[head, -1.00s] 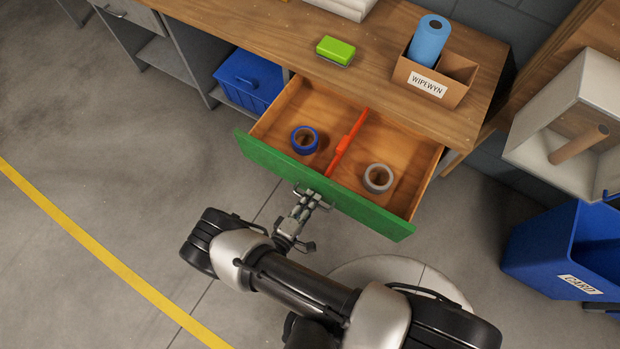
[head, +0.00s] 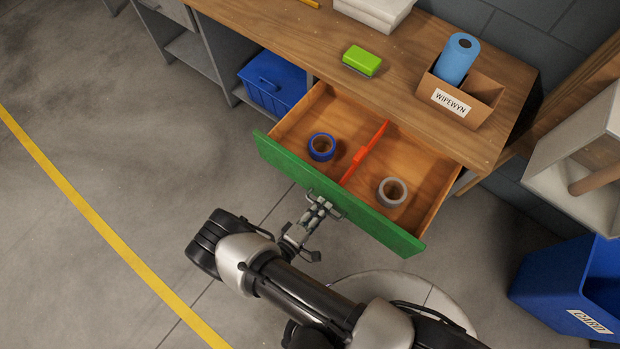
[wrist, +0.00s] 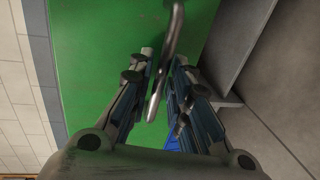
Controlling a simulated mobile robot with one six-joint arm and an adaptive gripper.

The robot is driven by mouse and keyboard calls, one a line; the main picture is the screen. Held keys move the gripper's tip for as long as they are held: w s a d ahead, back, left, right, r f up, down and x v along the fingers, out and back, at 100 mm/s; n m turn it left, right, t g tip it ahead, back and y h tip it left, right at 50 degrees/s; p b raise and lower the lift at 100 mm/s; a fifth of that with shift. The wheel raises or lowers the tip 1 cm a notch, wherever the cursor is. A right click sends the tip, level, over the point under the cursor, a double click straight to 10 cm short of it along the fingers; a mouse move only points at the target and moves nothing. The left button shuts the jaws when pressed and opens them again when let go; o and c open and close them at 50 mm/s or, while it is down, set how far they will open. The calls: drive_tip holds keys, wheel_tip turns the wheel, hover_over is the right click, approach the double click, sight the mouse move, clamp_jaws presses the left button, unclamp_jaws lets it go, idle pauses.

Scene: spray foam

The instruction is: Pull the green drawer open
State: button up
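The green drawer (head: 345,197) under the workbench stands well out, its inside in plain view. A blue tape roll (head: 321,147) lies in its left part and a grey tape roll (head: 392,192) in its right part, with an orange-red divider (head: 364,154) between them. My gripper (head: 324,204) is low in front of the green drawer front. In the wrist view, the metal handle (wrist: 173,35) runs between the fingers of my gripper (wrist: 165,57). The fingers are partly apart, with narrow gaps beside the handle. Contact with the handle is not clear.
The wooden benchtop (head: 300,40) holds a green sponge (head: 362,60) and a cardboard box (head: 480,101) with a blue roll (head: 457,60). A blue bin (head: 270,83) is under the bench; another blue bin (head: 575,290) stands right. The floor at left is clear.

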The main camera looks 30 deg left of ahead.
drive_tip(key=d+v, duration=0.1)
drive_tip(key=v, duration=1)
drive_tip(key=shift+a, duration=0.4)
drive_tip(key=shift+s, duration=0.1)
drive_tip(key=w+r+m+g+h, duration=0.3)
drive_tip(key=w+r, duration=0.1)
drive_tip(key=r, duration=0.4)
drive_tip(key=w+r+m+g+h, duration=0.3)
drive_tip(key=w+r, duration=0.2)
drive_tip(key=r, duration=0.2)
drive_tip(key=w+d+r+m+g, duration=0.2)
drive_tip(key=w+d+r+g, duration=0.15)
drive_tip(key=r, duration=0.35)
drive_tip(key=w+d+r+m+g, duration=0.2)
drive_tip(key=w+d+r, duration=0.15)
drive_tip(key=r, duration=0.35)
drive_tip(key=d+r+m+g+y, duration=0.3)
drive_tip(key=d+r+m+y, duration=0.1)
drive_tip(key=d+r, duration=0.9)
drive_tip(key=s+d+r+m+t+y, duration=0.3)
drive_tip(key=s+d+r, duration=0.4)
drive_tip(key=d, duration=0.2)
drive_tip(key=shift+s+d+t, duration=0.3)
drive_tip(key=shift+s+t, duration=0.05)
drive_tip(key=shift+s, duration=0.05)
